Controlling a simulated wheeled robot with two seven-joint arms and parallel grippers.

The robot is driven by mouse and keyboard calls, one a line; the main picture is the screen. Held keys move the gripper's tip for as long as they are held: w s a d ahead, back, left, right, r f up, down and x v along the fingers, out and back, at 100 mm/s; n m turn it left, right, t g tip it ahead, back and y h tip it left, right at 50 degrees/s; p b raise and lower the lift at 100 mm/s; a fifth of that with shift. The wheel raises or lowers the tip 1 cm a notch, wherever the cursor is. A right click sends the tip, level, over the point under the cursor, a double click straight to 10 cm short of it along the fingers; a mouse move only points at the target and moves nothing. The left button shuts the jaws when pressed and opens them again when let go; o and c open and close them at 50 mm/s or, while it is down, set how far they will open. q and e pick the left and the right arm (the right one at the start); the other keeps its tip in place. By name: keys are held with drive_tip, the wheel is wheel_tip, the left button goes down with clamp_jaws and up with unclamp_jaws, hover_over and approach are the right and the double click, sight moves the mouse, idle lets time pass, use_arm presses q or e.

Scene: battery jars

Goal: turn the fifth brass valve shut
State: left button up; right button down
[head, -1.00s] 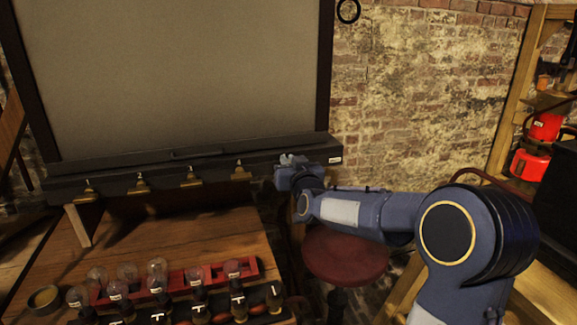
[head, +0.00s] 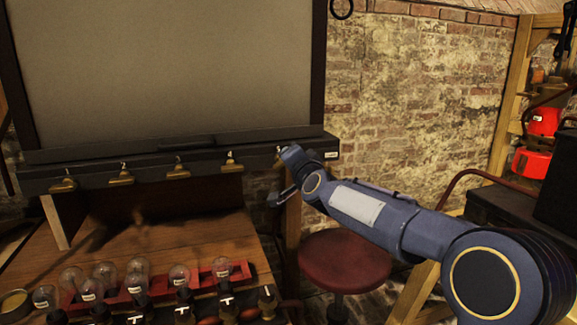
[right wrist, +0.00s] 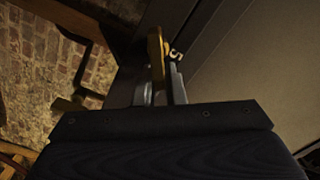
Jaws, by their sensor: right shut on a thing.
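The fifth brass valve (right wrist: 156,55) shows in the right wrist view as an upright brass lever beside a "5" label. My right gripper (right wrist: 160,88) is shut on it, with its grey fingers on either side of the lever's lower part. In the head view my right gripper (head: 284,158) is at the right end of the dark rail (head: 95,174), and it mostly hides the fifth valve. The brass valves labelled 1 (head: 62,184), 2 (head: 121,178), 3 (head: 178,171) and 4 (head: 230,165) lie crosswise along the rail. My left gripper is out of view.
Several glass bulbs and a red rack (head: 205,278) stand on the wooden bench (head: 150,225) below the rail. A red stool (head: 343,262) stands below my right arm. A large grey panel (head: 165,70) rises above the rail.

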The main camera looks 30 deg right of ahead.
drive_tip(key=m+b, duration=0.1)
drive_tip(key=f+m+b, duration=0.1)
drive_tip(key=m, duration=0.1)
drive_tip(key=shift+d+m, duration=0.15)
drive_tip(key=shift+m, duration=0.15)
drive_tip(key=shift+f+m+b, duration=0.25)
drive_tip(key=shift+m+b, duration=0.4)
drive_tip(key=shift+m, duration=0.95)
drive_tip(key=c, duration=1.5)
unclamp_jaws()
drive_tip(key=shift+d, duration=0.1)
drive_tip(key=shift+s, duration=0.2)
drive_tip(key=v, duration=0.7)
drive_tip(key=shift+s, duration=0.3)
